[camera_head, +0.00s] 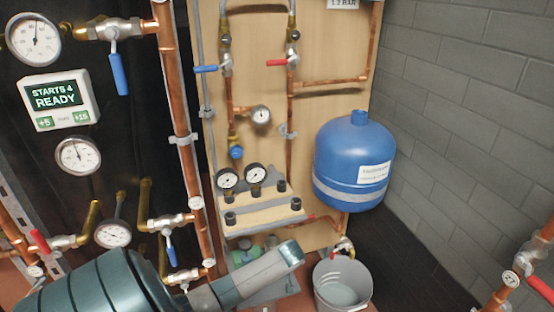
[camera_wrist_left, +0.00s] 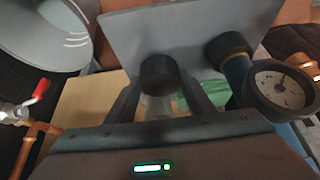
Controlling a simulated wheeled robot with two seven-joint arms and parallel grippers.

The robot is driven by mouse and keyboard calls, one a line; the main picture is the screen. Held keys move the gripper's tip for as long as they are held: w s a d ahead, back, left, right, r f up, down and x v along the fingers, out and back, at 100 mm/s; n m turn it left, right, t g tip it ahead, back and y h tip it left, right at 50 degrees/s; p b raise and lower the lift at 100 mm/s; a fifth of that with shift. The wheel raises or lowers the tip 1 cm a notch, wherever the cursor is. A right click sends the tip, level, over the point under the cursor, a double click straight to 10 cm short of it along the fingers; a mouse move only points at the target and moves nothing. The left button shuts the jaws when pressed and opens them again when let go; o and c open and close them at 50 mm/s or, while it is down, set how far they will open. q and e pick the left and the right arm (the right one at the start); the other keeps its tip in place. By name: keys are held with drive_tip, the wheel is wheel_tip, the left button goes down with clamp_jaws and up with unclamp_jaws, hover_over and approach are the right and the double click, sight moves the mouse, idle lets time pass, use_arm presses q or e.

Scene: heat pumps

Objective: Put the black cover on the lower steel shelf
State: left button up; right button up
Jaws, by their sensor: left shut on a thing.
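In the left wrist view my left gripper (camera_wrist_left: 158,90) is shut on the black cover (camera_wrist_left: 157,73), a short dark cylinder between its two fingertips. A flat grey steel plate (camera_wrist_left: 125,32), apparently the lower steel shelf, lies just beyond the cover; I cannot tell whether they touch. In the head view my left arm comes in from the lower left, and its wrist ends in front of the lower shelf (camera_head: 272,294), which is partly hidden. The fingers and the held cover are hidden there. My right gripper is not in view.
A grey bucket (camera_head: 343,291) stands right of the lower shelf. Above is an upper shelf (camera_head: 262,212) with two gauges and several dark caps. A blue tank (camera_head: 354,158) hangs at right. A black-rimmed gauge (camera_wrist_left: 285,90) is close to the right finger in the wrist view.

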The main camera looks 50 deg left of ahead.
use_arm(q)
drive_tip(key=shift+f, duration=0.15)
drive_tip(key=o, duration=1)
drive_tip(key=shift+f, duration=0.1)
